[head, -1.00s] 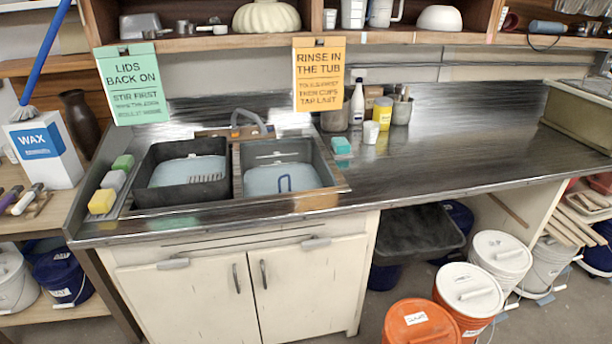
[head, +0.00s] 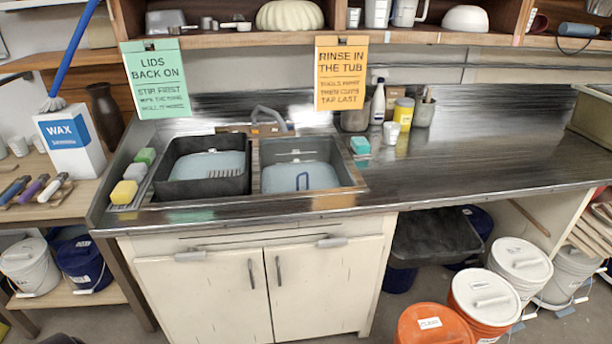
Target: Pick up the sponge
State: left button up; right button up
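Several sponge-like blocks show by the sink. A yellow sponge (head: 124,192), a grey sponge (head: 136,172) and a green sponge (head: 145,156) stand in a row on the narrow ledge left of the black tub. A teal block (head: 360,145) with a paler lower part sits on the counter right of the sink; I cannot tell whether it is a sponge. Neither of my grippers is in view.
A black tub (head: 160,192) fills the left basin; the right basin (head: 330,180) holds water and a blue loop. Two hanging signs, green (head: 157,95) and orange (head: 341,88), overhang the back. The counter (head: 480,140) is clear at right. Lidded buckets (head: 485,298) stand on the floor.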

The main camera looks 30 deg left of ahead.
aim_at(361, 145)
jog(key=i+j+z, duration=0.15)
jog(key=j+z, duration=0.2)
jog(key=j, duration=0.4)
jog(key=j+z, duration=0.35)
jog(key=j, duration=0.35)
jog(key=j+z, duration=0.35)
jog(key=j, duration=0.45)
